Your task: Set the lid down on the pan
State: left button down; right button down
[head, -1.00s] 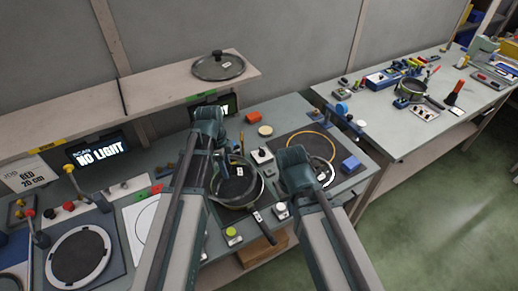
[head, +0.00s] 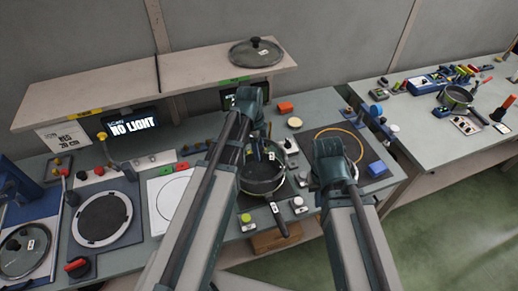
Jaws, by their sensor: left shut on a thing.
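A dark frying pan (head: 262,188) with a black handle (head: 279,221) pointing toward me sits on the middle of the bench. A dark round lid with a small white tag (head: 271,157) shows over the pan's opening. My left gripper (head: 267,142) is above the pan, partly hidden behind its own arm, and is shut on the lid. I cannot tell whether the lid touches the pan's rim. My right arm reaches in to the right of the pan; its gripper (head: 338,178) is mostly hidden by the arm, and its jaws cannot be made out.
A second lid (head: 255,52) lies on the raised shelf (head: 200,77), and a third lid (head: 22,250) lies at far left. Small knobs (head: 298,204) flank the handle.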

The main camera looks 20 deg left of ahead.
pick_arm(q)
jog(key=shift+f+b, duration=3.2)
jog(key=shift+f, duration=0.3)
jog(key=shift+f+b, duration=0.5)
jog(key=shift+c, duration=1.4)
grip_release()
jog(key=r+p, duration=0.4)
jog(key=a+r+p, duration=0.1)
jog(key=r+p, duration=0.8)
jog(key=shift+a+r+p, duration=0.35)
jog(key=shift+r+p, duration=0.05)
